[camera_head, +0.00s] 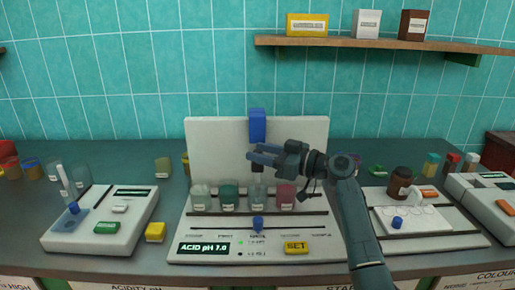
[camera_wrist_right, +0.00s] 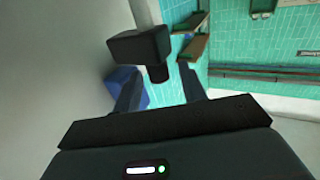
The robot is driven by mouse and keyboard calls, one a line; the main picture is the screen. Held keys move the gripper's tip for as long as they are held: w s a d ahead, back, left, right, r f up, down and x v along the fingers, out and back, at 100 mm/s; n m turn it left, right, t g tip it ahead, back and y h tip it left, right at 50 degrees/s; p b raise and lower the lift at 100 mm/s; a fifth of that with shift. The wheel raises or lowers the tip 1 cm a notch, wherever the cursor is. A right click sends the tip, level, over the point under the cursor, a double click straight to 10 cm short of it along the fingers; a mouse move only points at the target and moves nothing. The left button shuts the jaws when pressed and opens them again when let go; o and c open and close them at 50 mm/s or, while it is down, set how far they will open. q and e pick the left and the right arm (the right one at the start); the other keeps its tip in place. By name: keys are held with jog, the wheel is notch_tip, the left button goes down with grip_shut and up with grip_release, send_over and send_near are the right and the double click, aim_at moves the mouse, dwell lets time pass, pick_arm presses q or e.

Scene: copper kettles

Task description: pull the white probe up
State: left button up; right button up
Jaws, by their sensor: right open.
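My right gripper (camera_head: 257,155) is open in front of the white back panel (camera_head: 215,145) of the central pH device, its fingers pointing left. It is just below a blue block (camera_head: 257,125) on the panel. In the right wrist view, the open fingers (camera_wrist_right: 160,85) have a dark block (camera_wrist_right: 138,46) with a short cylinder beyond their tips, and the blue block (camera_wrist_right: 122,84) behind the left finger. A pale rod (camera_wrist_right: 146,12) rises from the dark block; I cannot tell whether it is the white probe. Contact is unclear. My left gripper is out of view.
Several beakers, including a green one (camera_head: 229,195) and a pinkish one (camera_head: 286,195), stand in a row below the gripper. The left device (camera_head: 100,218) carries a slanted white stick (camera_head: 64,178). A jar (camera_head: 400,183) stands at right; a shelf (camera_head: 380,43) hangs above.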

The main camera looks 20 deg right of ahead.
jog(key=shift+w+a, duration=0.5)
jog(key=shift+c, duration=0.4)
grip_shut()
